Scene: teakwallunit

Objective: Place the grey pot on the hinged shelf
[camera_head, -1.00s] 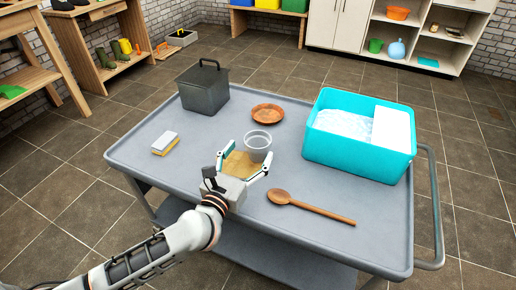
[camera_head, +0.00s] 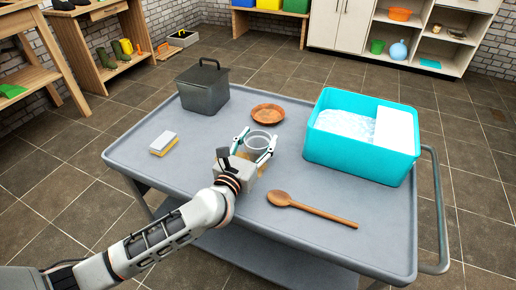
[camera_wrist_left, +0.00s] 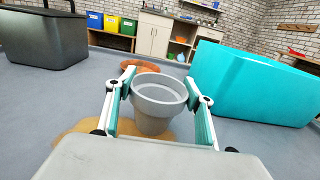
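The grey pot (camera_head: 260,142) stands upright on the grey cart top, over a tan patch (camera_wrist_left: 75,137). My left gripper (camera_head: 257,138) is open and low over the cart, with one finger on each side of the pot. In the left wrist view the pot (camera_wrist_left: 157,103) sits between the two fingers, and narrow gaps seem to show on both sides. My right gripper is not in view. I cannot make out a hinged shelf in these views.
On the cart (camera_head: 205,185) stand a dark lidded bin (camera_head: 203,92), a terracotta saucer (camera_head: 268,113), a sponge (camera_head: 163,144), a wooden spoon (camera_head: 310,209) and a turquoise tub (camera_head: 355,155). Wooden benches (camera_head: 100,15) and a white shelf unit (camera_head: 460,50) stand behind.

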